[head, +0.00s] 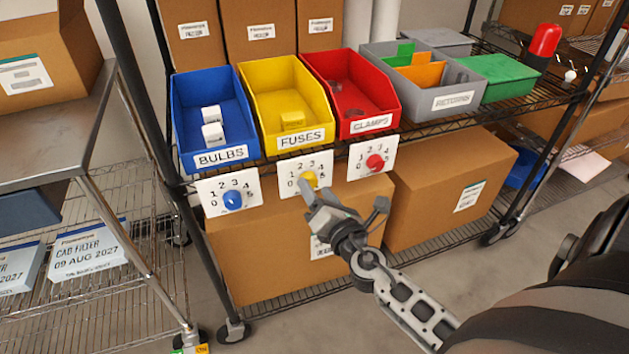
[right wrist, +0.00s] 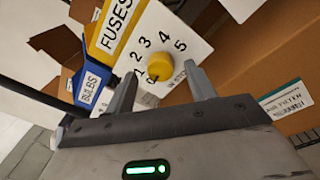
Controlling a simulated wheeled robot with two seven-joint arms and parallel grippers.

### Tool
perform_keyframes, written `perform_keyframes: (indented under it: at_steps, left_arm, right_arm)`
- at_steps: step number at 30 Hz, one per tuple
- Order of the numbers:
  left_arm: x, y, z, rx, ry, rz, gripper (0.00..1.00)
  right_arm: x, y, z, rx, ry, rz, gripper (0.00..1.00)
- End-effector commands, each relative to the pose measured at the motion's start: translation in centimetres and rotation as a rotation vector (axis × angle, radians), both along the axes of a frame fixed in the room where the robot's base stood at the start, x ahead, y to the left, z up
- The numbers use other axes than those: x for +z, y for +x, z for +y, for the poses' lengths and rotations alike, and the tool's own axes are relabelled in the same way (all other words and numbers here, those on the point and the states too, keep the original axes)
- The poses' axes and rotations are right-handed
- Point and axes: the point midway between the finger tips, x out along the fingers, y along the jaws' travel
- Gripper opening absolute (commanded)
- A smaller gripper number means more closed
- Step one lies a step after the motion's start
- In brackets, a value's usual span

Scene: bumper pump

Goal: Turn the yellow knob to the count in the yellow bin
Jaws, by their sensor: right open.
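The yellow knob (head: 309,180) sits on a white dial card numbered 0 to 5 (head: 287,184) below the yellow bin. The yellow bin (head: 272,82), labelled FUSES, holds a yellow block (head: 292,120) near its front; I cannot tell if more lie hidden behind the front wall. My right gripper (head: 311,192) is just in front of the dial. In the right wrist view the yellow knob (right wrist: 155,67) is beyond and between the two open fingers of the right gripper (right wrist: 157,85), apart from them. The knob's pointer is not clear. My left gripper is not in view.
The blue bin (head: 182,125) holds white items above a blue knob (head: 232,200). The red bin (head: 325,72) stands above a red knob (head: 375,162). A grey returns bin (head: 430,104) stands to the right. Cardboard boxes (head: 250,265) fill the lower shelf.

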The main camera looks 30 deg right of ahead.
Motion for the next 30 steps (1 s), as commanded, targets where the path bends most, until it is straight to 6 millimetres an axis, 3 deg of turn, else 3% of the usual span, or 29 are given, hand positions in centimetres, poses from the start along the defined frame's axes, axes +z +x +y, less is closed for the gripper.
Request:
perform_keyframes:
  at_steps: [6, 15, 20, 30]
  left_arm:
    - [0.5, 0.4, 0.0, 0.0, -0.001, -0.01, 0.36]
    - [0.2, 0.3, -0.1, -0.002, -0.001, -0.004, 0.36]
    - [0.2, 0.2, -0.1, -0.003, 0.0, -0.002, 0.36]
    - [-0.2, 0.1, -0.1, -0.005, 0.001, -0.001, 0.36]
  right_arm:
    - [0.0, 1.8, -0.3, 0.0, 0.002, 0.0, 0.55]
    - [-0.1, 2.0, -0.3, 0.001, 0.002, 0.0, 0.55]
    - [-0.1, 1.9, -0.3, 0.001, 0.002, 0.0, 0.1]
    - [-0.2, 1.9, -0.3, 0.001, 0.035, -0.008, 0.1]
